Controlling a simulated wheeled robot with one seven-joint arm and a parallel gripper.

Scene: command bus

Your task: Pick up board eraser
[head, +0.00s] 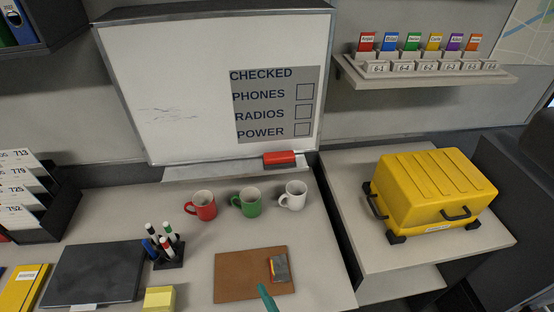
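The board eraser (283,159) appears to be the red block on the ledge (230,172) under the whiteboard, near its right end. It lies lengthwise along the ledge, with nothing touching it from above. A narrow teal tip (268,298) rises from the bottom edge, in front of the brown mat; it may be part of my gripper, but too little shows to be sure. It is far from the eraser, and no pair of fingers can be made out.
Red (202,206), green (247,202) and white (293,196) mugs stand in front of the ledge. A marker holder (169,256), brown mat (238,275) with a small grey block (279,268), and sticky notes (159,298) are nearer. A yellow case (433,188) stands right.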

